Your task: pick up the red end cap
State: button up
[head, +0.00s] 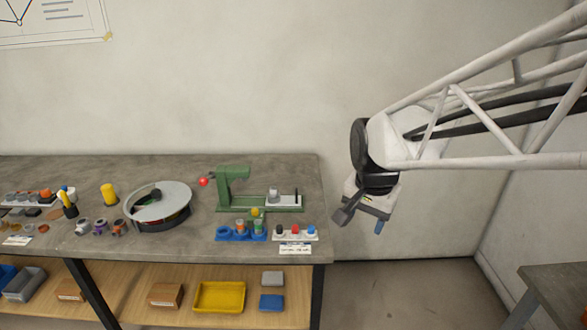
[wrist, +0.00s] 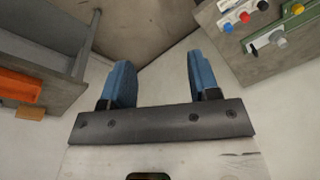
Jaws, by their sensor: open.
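A small red cap (head: 295,229) sits in a white rack (head: 307,238) at the front right of the workbench, between a black cap (head: 279,230) and a blue cap (head: 312,230). I take it for the red end cap. It also shows at the top right of the wrist view (wrist: 244,17). My gripper (head: 379,226) hangs in the air to the right of the bench, apart from the rack. In the wrist view my gripper (wrist: 158,78) has its two blue fingers spread wide, with nothing between them. In the head view one finger is mostly hidden.
A green press (head: 232,188) with a red knob stands behind the rack. A blue holder (head: 228,235) stands left of it. A round turntable (head: 160,203) is further left on the workbench (head: 190,245). Another table (head: 555,285) stands at the lower right. Floor between them is clear.

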jog(key=w+a+f+m+g, duration=0.1)
jog(key=w+a+f+m, duration=0.25)
jog(key=w, duration=0.45)
jog(key=w+a+f+m, duration=0.3)
jog(key=w+f, duration=0.1)
jog(key=w, duration=0.4)
jog(key=m, duration=0.5)
send_over(295, 227)
jog(key=shift+g, duration=0.4)
notch_tip(295, 227, down, 12)
jog(key=shift+s+d+f, duration=0.1)
jog(key=shift+d, duration=0.05)
jog(key=shift+f, duration=0.1)
jog(key=shift+f, duration=1.15)
jog(key=shift+f, duration=0.15)
jog(key=shift+f, duration=2.5)
